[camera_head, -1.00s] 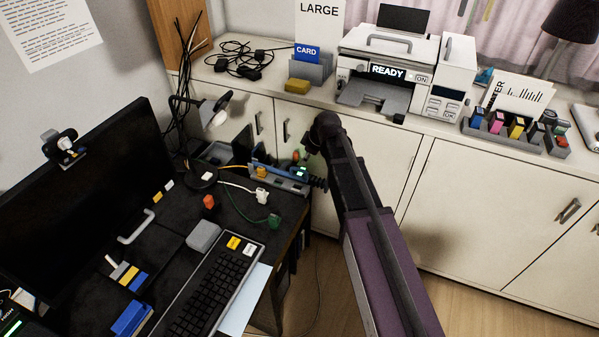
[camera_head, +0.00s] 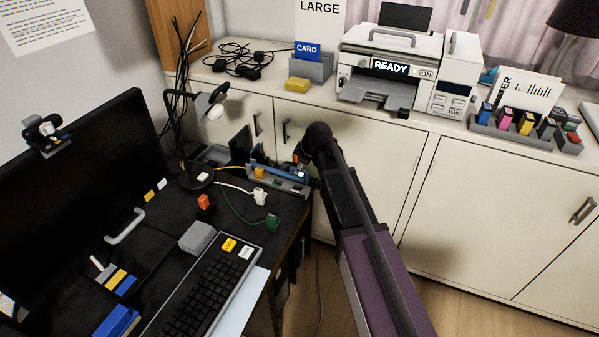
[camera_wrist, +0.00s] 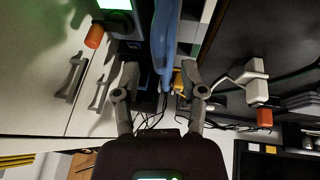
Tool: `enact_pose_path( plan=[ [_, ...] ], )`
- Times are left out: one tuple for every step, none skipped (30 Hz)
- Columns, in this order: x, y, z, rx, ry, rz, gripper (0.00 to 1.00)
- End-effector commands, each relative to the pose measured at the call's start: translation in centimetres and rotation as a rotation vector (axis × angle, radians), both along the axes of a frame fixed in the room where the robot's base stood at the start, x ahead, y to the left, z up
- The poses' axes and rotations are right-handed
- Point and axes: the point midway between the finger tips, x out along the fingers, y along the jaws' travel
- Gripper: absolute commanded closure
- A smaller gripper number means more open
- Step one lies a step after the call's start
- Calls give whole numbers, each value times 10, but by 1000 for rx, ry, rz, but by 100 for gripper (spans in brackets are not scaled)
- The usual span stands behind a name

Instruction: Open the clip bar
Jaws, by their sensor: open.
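The clip bar appears to be the blue bar (camera_head: 272,174) along a grey cable unit at the desk's back right edge. In the wrist view the blue bar (camera_wrist: 163,40) runs lengthwise, ahead of and between the fingers. My gripper (camera_wrist: 160,78) is open, with one finger on each side of the bar's line and nothing visibly held. I cannot tell whether a finger touches the bar. A green-lit display (camera_wrist: 114,4) and an orange part (camera_wrist: 95,36) show beside the bar.
White and green plugs (camera_head: 260,197) on cables lie on the dark desk beside the unit. White cabinets (camera_head: 365,170) with handles are close on the right. A keyboard (camera_head: 205,292) and monitor (camera_head: 80,190) fill the desk's front and left.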

Motion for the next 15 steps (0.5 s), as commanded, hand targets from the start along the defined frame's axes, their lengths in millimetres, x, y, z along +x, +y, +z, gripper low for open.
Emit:
enact_pose_path(
  plan=[
    [1,1,-5,0,0,0,46],
    [2,2,-6,0,0,0,46],
    [2,2,-8,0,0,0,46],
    [3,2,-8,0,0,0,46],
    [3,3,-9,0,0,0,46],
    [3,3,-9,0,0,0,46],
    [3,3,-10,0,0,0,46],
    [3,3,-10,0,0,0,46],
    [3,3,-10,0,0,0,46],
    [3,3,-10,0,0,0,46],
    [3,3,-10,0,0,0,46],
    [3,3,-10,0,0,0,46],
    [3,3,-10,0,0,0,46],
    [3,4,-10,0,0,0,46],
    [3,3,-10,0,0,0,46]
  ],
)
